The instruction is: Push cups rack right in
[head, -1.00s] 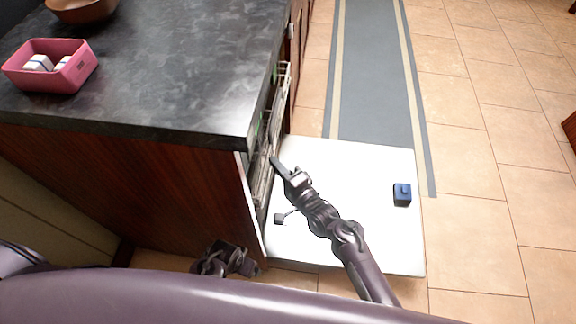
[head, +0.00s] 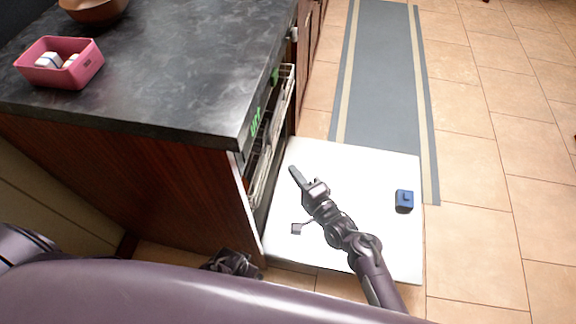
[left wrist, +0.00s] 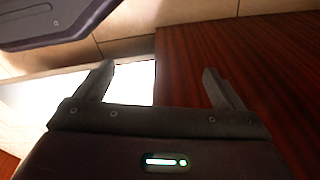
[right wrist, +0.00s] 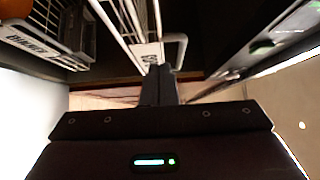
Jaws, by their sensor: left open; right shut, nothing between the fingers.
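The wire racks (head: 262,165) sit inside the open dishwasher-like cabinet under the dark counter, close to its front opening. In the right wrist view, a white wire rack (right wrist: 128,25) with a small, only partly legible label is just beyond the fingers. My right gripper (head: 293,172) is shut and empty, over the lowered white door and a little right of the racks; its fingers also show in the right wrist view (right wrist: 160,75). My left gripper (left wrist: 160,80) is open and empty beside the reddish wood side panel. How far in the racks sit is partly hidden by the counter.
The white door (head: 355,165) lies lowered, with a small blue block (head: 404,200) on its right part. A labelled basket (right wrist: 45,35) shows at the upper left of the right wrist view. A pink bin (head: 62,72) stands on the counter. Tiled floor is free at right.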

